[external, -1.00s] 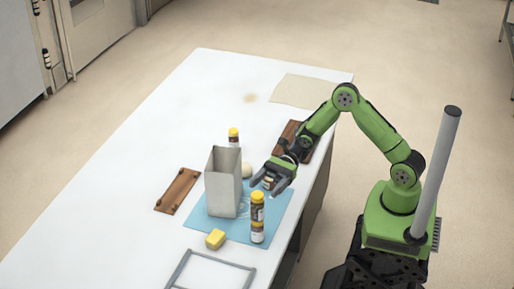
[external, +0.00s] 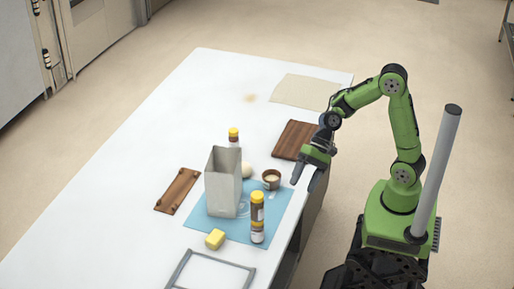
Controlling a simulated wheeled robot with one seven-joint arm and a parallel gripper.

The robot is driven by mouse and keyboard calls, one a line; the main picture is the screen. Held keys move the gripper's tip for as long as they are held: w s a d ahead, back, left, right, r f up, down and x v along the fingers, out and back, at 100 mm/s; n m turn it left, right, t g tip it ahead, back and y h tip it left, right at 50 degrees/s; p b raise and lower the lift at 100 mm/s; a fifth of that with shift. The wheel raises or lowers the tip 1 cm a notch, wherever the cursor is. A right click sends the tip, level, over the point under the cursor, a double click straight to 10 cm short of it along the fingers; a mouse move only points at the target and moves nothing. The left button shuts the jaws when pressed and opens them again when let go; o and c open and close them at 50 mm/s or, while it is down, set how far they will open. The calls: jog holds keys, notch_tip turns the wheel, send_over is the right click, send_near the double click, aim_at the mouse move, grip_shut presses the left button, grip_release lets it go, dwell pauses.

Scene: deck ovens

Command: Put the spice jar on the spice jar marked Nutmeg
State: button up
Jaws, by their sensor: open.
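A spice jar (external: 257,212) with a yellow lid and dark label stands upright on top of another yellow-lidded spice jar (external: 257,236), near the front right of the blue mat (external: 206,226). The label words are too small to read.
The tall grey container (external: 223,183) stands left of the stack. The table's far left is clear.

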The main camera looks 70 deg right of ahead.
jog(key=s+d+r+n+t+h, duration=0.1)
jog(key=s+d+r+n+h, duration=0.2)
jog(key=s+d, duration=0.5)
jog(key=s+d+r+n+t+h, duration=0.2)
jog(key=s+d+n+h, duration=0.4)
jog(key=d, duration=0.4)
jog(key=shift+s+d+r, duration=0.25)
jog(key=shift+s+r, duration=0.3)
jog(key=shift+s, duration=0.35)
